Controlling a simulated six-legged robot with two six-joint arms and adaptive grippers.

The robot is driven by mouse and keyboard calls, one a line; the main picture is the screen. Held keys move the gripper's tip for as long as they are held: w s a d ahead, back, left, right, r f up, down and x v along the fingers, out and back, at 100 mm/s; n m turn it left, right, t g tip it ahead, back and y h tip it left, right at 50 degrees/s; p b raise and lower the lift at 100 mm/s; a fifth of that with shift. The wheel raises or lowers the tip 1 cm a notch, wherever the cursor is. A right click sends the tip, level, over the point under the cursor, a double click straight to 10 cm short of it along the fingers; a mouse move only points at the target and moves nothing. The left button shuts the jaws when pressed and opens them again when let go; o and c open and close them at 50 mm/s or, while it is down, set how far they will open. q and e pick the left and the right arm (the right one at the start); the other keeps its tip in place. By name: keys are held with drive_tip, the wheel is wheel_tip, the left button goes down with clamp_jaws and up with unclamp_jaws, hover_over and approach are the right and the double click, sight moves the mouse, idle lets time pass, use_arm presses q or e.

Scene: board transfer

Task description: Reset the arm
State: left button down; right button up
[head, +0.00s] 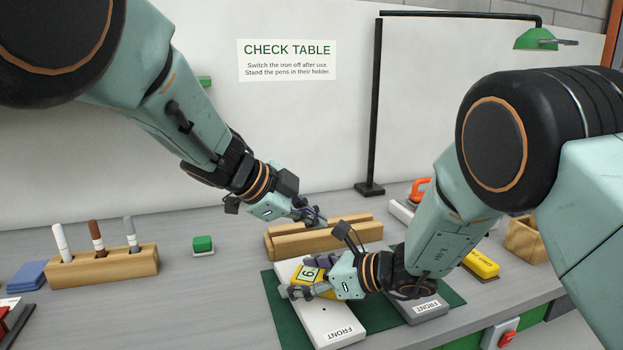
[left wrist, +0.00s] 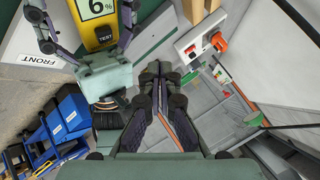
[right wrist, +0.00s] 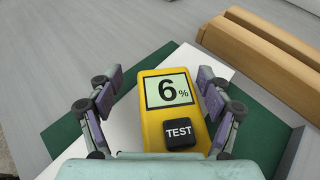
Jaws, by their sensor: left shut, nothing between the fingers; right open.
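My left gripper (head: 318,222) is shut and empty, held above the wooden rack in the head view. Its closed fingers also show in the left wrist view (left wrist: 160,75). My right gripper (head: 297,283) is open, low over the white board marked FRONT (head: 330,322). In the right wrist view its fingers (right wrist: 165,95) stand apart on either side of a yellow meter (right wrist: 150,117). The meter's screen reads 6% above a black TEST button. The meter lies on the white board; in the head view the right gripper partly covers it.
A green mat (head: 272,282) lies under the white board and a grey board marked FRONT (head: 430,309). A wooden rack (head: 350,232) stands behind them. A pen holder (head: 100,268) with pens is at left. A lamp post (head: 375,110) stands behind.

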drive_tip(key=shift+s+r, duration=0.1)
drive_tip(key=shift+s, duration=0.1)
drive_tip(key=v, duration=1)
drive_tip(key=shift+r, duration=0.1)
drive_tip(key=shift+s+d+r, duration=0.15)
drive_tip(key=shift+s+d, duration=0.1)
drive_tip(key=shift+d, duration=0.2)
use_arm(q)
drive_tip(key=s, duration=0.1)
drive_tip(key=s+f+m+g, duration=0.1)
drive_tip(key=s, duration=0.1)
drive_tip(key=shift+s+d+f+m+g, duration=0.1)
drive_tip(key=shift+s+f+m+g, duration=0.05)
drive_tip(key=shift+s+m+g, duration=0.15)
